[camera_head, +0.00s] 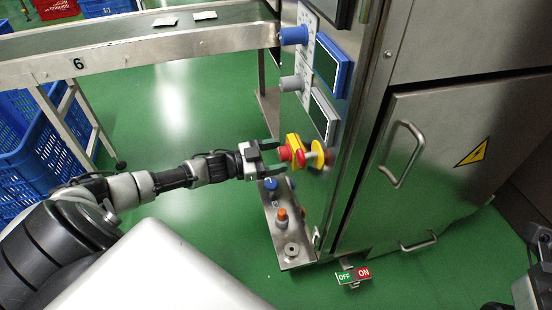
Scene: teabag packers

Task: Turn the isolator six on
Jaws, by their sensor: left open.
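A red and yellow knob (294,149) sticks out from the side of the steel cabinet at mid-picture. A second red and yellow shape (319,156) shows just right of it; I cannot tell whether it is a separate part or a reflection. No marking shows which is isolator six. My left gripper (274,159) is open, its fingers pointing right at the red end of the knob. I cannot tell whether they touch it. A green and red OFF/ON label (354,275) sits low at the cabinet's foot. Part of my right arm shows at the lower right edge.
A conveyor marked 6 (140,57) runs across the upper left. Blue crates (30,150) stand below it. A steel plate with blue and orange knobs (289,240) lies below the gripper. The steel cabinet (440,110) fills the right. Green floor is open left of centre.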

